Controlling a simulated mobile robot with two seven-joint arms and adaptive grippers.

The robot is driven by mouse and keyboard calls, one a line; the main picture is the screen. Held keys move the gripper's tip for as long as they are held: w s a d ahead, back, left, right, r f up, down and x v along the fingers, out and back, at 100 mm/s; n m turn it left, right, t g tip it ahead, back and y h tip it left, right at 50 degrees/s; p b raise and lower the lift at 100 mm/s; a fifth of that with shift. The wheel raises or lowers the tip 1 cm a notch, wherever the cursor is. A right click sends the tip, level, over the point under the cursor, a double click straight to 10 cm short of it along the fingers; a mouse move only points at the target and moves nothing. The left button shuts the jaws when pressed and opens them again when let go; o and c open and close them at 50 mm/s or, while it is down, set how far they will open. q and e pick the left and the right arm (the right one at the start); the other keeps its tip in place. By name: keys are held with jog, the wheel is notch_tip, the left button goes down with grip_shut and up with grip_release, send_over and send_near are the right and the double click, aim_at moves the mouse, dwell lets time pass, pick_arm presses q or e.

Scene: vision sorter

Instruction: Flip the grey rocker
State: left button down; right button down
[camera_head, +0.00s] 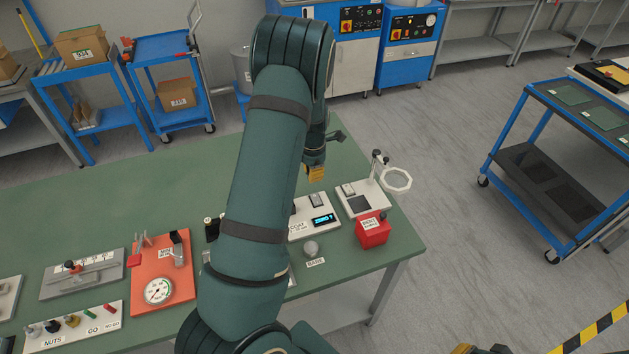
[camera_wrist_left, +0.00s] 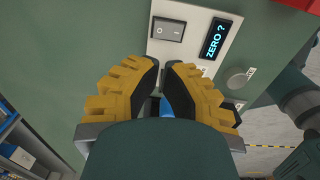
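The grey rocker (camera_wrist_left: 168,29) is a two-part switch on a white panel (camera_wrist_left: 193,50), beside a dark display (camera_wrist_left: 216,39) reading "ZERO ?". In the head view the rocker (camera_head: 316,200) is small, behind the display (camera_head: 323,219). My left gripper (camera_wrist_left: 162,70) has yellow fingers with black pads; its tips are together with only a slight gap and hold nothing visible. It is near the rocker, apart from it in the picture. In the head view the left gripper (camera_head: 316,174) points down past my arm, which hides part of the panel. A yellow bit of my right gripper (camera_head: 464,349) shows at the bottom edge.
A grey knob (camera_head: 311,248) stands in front of the panel. A red box (camera_head: 372,232) and a magnifier stand (camera_head: 397,180) are to its right. An orange board with a gauge (camera_head: 158,291) lies to the left. The green table (camera_head: 110,215) is clear at back left.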

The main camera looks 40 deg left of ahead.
pick_arm(q)
jog(key=r, duration=0.5)
jog(key=shift+s+d, duration=0.15)
jog(key=shift+s, duration=0.05)
pick_arm(e)
jog(key=shift+r, duration=0.45)
